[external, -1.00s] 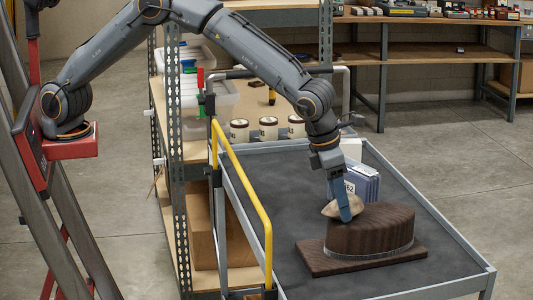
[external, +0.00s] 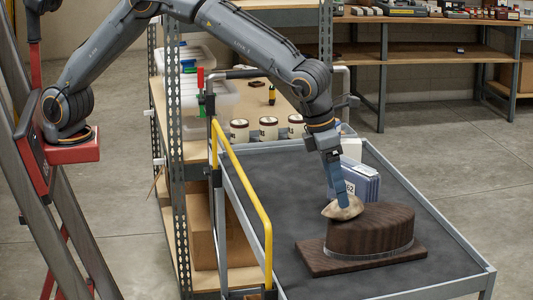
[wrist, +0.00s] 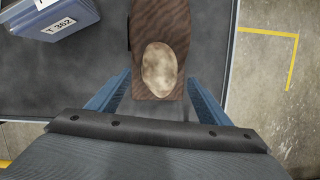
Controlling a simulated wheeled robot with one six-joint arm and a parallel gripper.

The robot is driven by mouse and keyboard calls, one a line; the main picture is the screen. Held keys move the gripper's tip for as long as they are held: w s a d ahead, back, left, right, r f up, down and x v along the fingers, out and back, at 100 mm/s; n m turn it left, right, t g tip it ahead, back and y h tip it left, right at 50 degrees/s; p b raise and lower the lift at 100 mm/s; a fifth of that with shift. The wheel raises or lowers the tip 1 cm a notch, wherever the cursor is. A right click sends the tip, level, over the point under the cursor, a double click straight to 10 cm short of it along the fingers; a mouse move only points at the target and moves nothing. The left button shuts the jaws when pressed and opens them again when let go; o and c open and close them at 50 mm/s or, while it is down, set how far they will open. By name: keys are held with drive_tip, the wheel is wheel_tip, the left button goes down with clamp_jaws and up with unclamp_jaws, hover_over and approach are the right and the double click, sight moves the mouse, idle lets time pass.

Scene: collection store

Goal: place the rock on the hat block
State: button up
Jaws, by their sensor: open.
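The pale tan rock (external: 343,208) sits on the rear left end of the dark brown wooden hat block (external: 372,231). In the wrist view the rock (wrist: 160,70) lies over the near end of the hat block's brown top (wrist: 160,22). My gripper (external: 341,198) is just above and behind the rock, pointing down. In the wrist view its blue fingers stand wide apart, one on each side of the rock, with gaps between. The block's flat base board rests on the cart's dark mat.
A blue-grey box labelled T 362 (wrist: 58,18) stands close behind the block on the cart (external: 277,185). Several white jars with dark lids (external: 268,129) line the shelf behind. A yellow rail (external: 246,195) edges the cart's left side. The front left mat is clear.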

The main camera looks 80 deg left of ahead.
drive_tip(key=b+v, duration=0.1)
drive_tip(key=v, duration=0.6)
drive_tip(key=shift+r+b, duration=0.3)
drive_tip(key=shift+b, duration=0.05)
drive_tip(key=shift+s, duration=0.15)
drive_tip(key=s+a+n+p, duration=0.2)
drive_tip(key=s+a+n, duration=0.3)
drive_tip(key=a+n, duration=0.3)
drive_tip(key=s+a+f+n+h+p, duration=0.1)
drive_tip(key=s+a+n, duration=0.5)
drive_tip(key=a+n, duration=0.2)
drive_tip(key=s+a+n+h+p, duration=0.1)
drive_tip(key=s+a+n+p, duration=0.1)
drive_tip(key=s+a+n, duration=0.3)
drive_tip(key=shift+s+a+f+n+g+p, duration=0.1)
drive_tip(key=shift+s+a+n+g+p, duration=0.1)
drive_tip(key=shift+a+n, duration=0.8)
drive_tip(key=shift+s+a+f+n+g+p, duration=0.15)
drive_tip(key=shift+a+n, duration=0.3)
drive_tip(key=shift+n, duration=1.15)
drive_tip(key=s+a+f+n+y+b, duration=0.1)
drive_tip(key=s+a+f+n+b, duration=0.2)
drive_tip(key=s+a+f+n, duration=0.2)
drive_tip(key=s+a+f+n+g+y+b, duration=0.1)
drive_tip(key=s+a+f+n, duration=0.3)
drive_tip(key=a, duration=0.8)
wheel_tip(320, 180, down, 5)
drive_tip(key=shift+s+r+n+b, duration=0.15)
drive_tip(key=shift+s+n+b, duration=0.25)
drive_tip(key=shift+n+b, duration=0.55)
